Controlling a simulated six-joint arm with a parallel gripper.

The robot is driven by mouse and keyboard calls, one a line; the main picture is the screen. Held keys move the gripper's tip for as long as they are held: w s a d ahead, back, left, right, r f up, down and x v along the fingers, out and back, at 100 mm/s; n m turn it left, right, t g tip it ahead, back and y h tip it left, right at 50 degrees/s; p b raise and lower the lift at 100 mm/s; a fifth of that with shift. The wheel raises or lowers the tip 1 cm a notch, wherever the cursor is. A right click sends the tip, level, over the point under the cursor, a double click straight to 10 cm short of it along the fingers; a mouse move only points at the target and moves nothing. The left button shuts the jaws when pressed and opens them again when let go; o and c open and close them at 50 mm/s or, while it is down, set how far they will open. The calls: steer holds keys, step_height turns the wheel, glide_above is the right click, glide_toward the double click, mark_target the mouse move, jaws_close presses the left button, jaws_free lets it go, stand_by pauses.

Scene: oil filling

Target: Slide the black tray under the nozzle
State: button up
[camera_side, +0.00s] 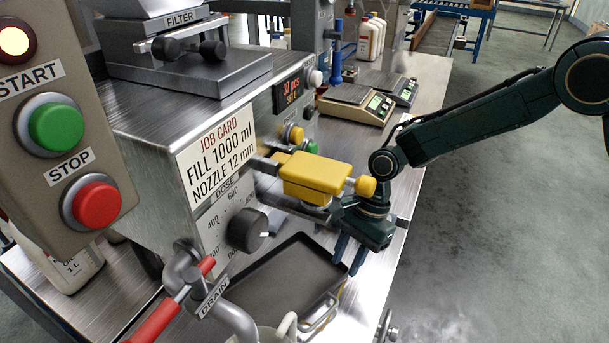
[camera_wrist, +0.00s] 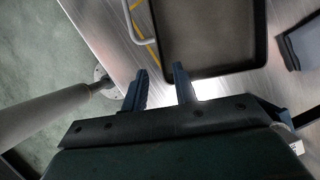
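The black tray (camera_side: 285,280) lies flat on the metal bench below the machine front. It is shallow, with a raised rim and a wire handle (camera_side: 322,312) at its near right end. In the wrist view the tray (camera_wrist: 210,40) is at top centre, with the handle (camera_wrist: 135,22) to its left. My gripper (camera_side: 348,256) is at the tray's right side, fingers pointing down. In the wrist view its blue fingers (camera_wrist: 161,86) are apart with nothing between them, just short of the tray's rim. A yellow block (camera_side: 315,178) projects from the machine above the tray; I cannot make out a nozzle tip.
The machine's dose knob (camera_side: 248,230) and a red-handled drain pipe (camera_side: 165,318) stand left of the tray. Scales (camera_side: 355,105) and bottles (camera_side: 370,38) are farther back. A dark block (camera_wrist: 302,45) is right of the tray in the wrist view. Yellow lines mark the bench.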

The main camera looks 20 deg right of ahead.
steer(key=shift+x, duration=2.55)
jaws_close()
